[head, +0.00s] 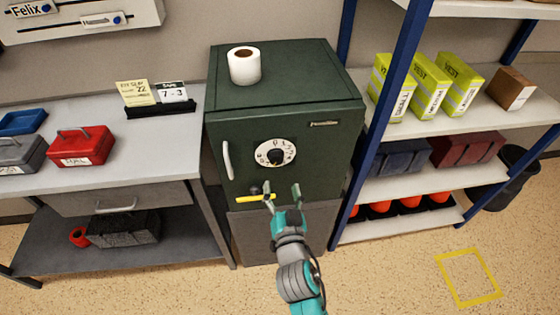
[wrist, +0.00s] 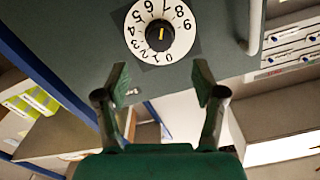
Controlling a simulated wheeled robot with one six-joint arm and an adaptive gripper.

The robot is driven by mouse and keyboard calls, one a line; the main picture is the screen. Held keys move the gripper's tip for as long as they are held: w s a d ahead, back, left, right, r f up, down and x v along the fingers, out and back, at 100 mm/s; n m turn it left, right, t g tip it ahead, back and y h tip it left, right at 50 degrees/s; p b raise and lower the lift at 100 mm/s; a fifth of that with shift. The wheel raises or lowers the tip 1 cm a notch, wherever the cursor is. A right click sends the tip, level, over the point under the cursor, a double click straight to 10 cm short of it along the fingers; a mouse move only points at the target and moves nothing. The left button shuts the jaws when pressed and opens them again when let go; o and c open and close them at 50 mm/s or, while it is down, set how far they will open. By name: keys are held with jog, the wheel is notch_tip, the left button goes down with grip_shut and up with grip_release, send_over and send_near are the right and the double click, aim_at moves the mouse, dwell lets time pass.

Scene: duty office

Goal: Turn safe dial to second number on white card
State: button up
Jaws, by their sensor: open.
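The dark green safe (head: 300,130) stands between the bench and the shelf. Its round white dial (head: 262,157) has a black knob (head: 276,157) and digits around its rim. In the wrist view the dial (wrist: 133,30) appears upside down, with 0 at the bottom and a yellow line on the knob (wrist: 161,34). I cannot tell which digit is set. The white card (head: 172,92) on the bench reads "SAFE 7 - 3". My gripper (head: 282,196) is open and empty, below the dial in the head view and apart from it. Its fingers also show in the wrist view (wrist: 160,84).
A yellow bar (head: 250,198) on the safe door is close to my left finger. A pale vertical handle (head: 227,160) is left of the dial. A paper roll (head: 244,66) stands on the safe. A blue-posted shelf (head: 385,110) is close on the right.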

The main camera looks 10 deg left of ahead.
aim_at(276, 162)
jog(key=x, duration=0.9)
jog(key=shift+w, duration=0.3)
jog(key=c, duration=1.1)
jog(key=shift+c, duration=0.2)
